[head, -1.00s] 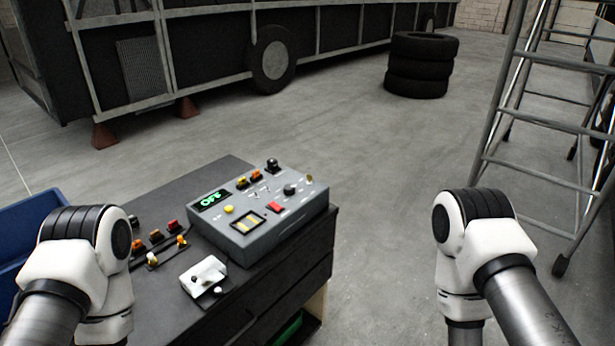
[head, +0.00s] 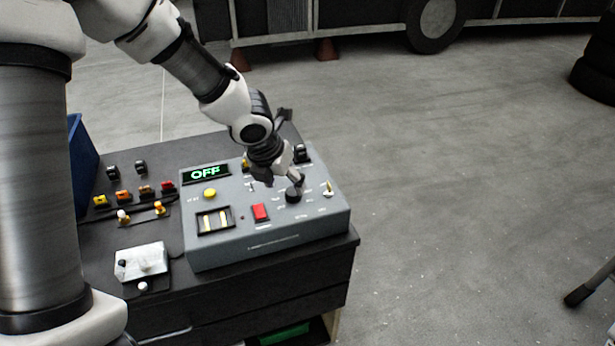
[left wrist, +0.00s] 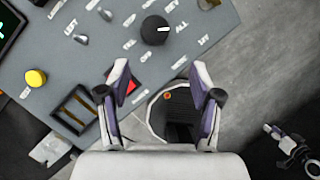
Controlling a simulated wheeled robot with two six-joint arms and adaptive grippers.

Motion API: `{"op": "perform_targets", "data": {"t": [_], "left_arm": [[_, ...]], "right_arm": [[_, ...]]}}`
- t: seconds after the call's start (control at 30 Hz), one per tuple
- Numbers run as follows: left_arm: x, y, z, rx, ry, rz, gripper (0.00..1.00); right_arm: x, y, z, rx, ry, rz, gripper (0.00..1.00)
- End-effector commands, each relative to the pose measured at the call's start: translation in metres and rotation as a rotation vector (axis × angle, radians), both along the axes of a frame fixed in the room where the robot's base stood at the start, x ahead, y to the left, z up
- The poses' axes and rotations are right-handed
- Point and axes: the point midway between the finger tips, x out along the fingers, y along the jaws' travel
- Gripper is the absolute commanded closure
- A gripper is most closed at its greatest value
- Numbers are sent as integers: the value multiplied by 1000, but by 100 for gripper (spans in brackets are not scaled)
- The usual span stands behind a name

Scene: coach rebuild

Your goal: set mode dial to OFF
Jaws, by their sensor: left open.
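The mode dial (head: 294,195) is a round black knob on the right part of the grey control box (head: 270,239). In the left wrist view the dial (left wrist: 154,31) sits beyond my fingertips, with a white pointer mark towards the right of that picture. Printed labels surround it, too blurred to read surely. The green display (head: 206,174) reads OFF. My left gripper (head: 296,181) hangs above and close to the dial in the head view. Its fingers (left wrist: 160,73) are open and empty, apart from the dial in the wrist view.
The box also carries a red switch (head: 261,212), a yellow button (head: 210,194) and small toggles. A white device (head: 140,262) lies on the black bench (head: 240,294). A blue bin (head: 83,165) stands left. Open floor lies to the right.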

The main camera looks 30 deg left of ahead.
Motion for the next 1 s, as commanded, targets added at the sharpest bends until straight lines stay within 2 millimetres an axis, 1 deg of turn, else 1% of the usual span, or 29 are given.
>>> {"op": "perform_targets", "data": {"t": [0.03, 0.07, 0.13, 0.4, 0.5, 0.6, 0.8, 0.83, 0.87, 0.9, 0.97, 1.0], "left_arm": [[3, 6, 7, 38, -17, -52, 35], [4, 8, 8, 55, -21, -76, 35], [7, 10, 5, 73, -24, -100, 35], [26, 10, -44, 71, -21, -99, 35], [32, 10, -55, 69, -22, -97, 35], [34, 10, -59, 70, -23, -97, 35], [34, 10, -59, 68, -23, -96, 35], [34, 10, -59, 68, -23, -96, 43], [34, 10, -59, 68, -23, -96, 53], [34, 10, -59, 68, -23, -96, 67], [34, 10, -59, 68, -23, -96, 89], [34, 10, -59, 68, -23, -96, 95]], "right_arm": [[0, 0, -3, 0, 0, 0, 60], [0, 0, -3, 0, 0, 0, 60], [0, 0, -7, 0, 0, 0, 60], [0, 0, -27, 0, 1, -1, 60], [0, 0, -31, 0, 1, -1, 60], [0, 0, -32, 0, 1, -1, 60], [0, 0, -31, 0, 1, -1, 60], [0, 0, -31, 0, 1, -1, 60], [0, 0, -31, 0, 1, -1, 60], [0, 0, -31, 0, 1, -1, 60], [0, 0, -31, 0, 1, -1, 60], [0, 0, -31, 0, 1, -1, 60]]}}
